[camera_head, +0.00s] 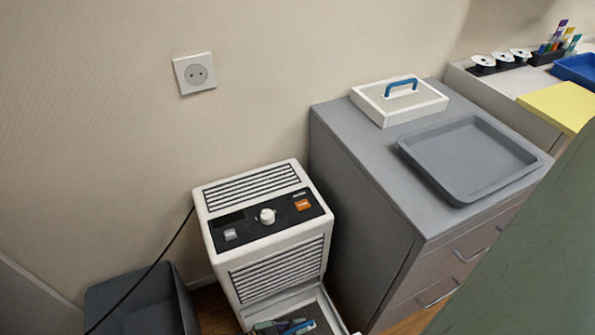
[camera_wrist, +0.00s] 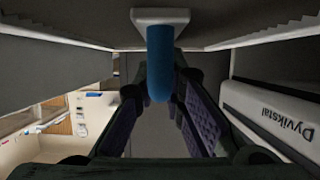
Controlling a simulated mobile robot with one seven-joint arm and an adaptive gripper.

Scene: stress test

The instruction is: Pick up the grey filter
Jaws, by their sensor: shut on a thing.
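In the wrist view, a blue handle (camera_wrist: 160,62) hangs from a pale mount between the two dark fingers of my gripper (camera_wrist: 160,88). The gripper is shut on this handle. Grey surfaces with ridged edges (camera_wrist: 70,22) flank the mount and seem to belong to the grey filter; its full outline is hidden. In the head view, blue and dark green parts show low in the open front of the white appliance (camera_head: 262,222), at the bottom edge. A white-framed grey panel with its own blue handle (camera_head: 400,100) lies on the grey cabinet.
A grey tray (camera_head: 408,150) lies on the cabinet (camera_head: 345,140), close to the appliance's right side. A dark bin (camera_head: 125,305) stands at lower left, with a black cable crossing it. A labelled white panel (camera_wrist: 262,112) is near the right finger in the wrist view.

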